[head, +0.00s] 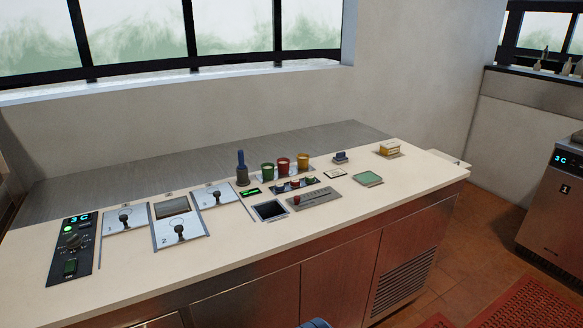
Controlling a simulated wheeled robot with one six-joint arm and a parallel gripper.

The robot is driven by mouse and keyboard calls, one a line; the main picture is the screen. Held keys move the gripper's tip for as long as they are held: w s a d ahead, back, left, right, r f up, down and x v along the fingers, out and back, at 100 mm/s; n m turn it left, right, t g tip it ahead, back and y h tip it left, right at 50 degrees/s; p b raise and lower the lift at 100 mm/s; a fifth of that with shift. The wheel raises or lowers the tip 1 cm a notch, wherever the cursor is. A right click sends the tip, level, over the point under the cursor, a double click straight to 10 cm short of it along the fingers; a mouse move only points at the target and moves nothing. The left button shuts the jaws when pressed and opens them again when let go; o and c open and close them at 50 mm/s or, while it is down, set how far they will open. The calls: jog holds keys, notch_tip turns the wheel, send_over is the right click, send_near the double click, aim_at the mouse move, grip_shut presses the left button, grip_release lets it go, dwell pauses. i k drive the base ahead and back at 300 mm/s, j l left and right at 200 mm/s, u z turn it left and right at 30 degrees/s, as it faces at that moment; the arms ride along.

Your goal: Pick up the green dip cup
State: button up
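The green dip cup (267,171) stands upright on the white counter, at the left end of a short row of cups. A red cup (283,166) stands close to its right, and a yellow cup (303,162) is at the right end of the row. The cups seem to stand on a small tray or holder, too small to make out. My gripper is not in view.
A dark blue bottle-like item (242,168) stands left of the cups. A control panel with a slider (314,198) and a dark square pad (270,210) lie in front. The counter's front strip is clear.

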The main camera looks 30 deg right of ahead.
aim_at(268, 171)
jog(key=i+l, duration=0.25)
jog(key=l, duration=0.15)
jog(key=i+l, duration=0.25)
jog(key=l, duration=0.15)
jog(key=i+l, duration=0.5)
jog(key=l, duration=0.25)
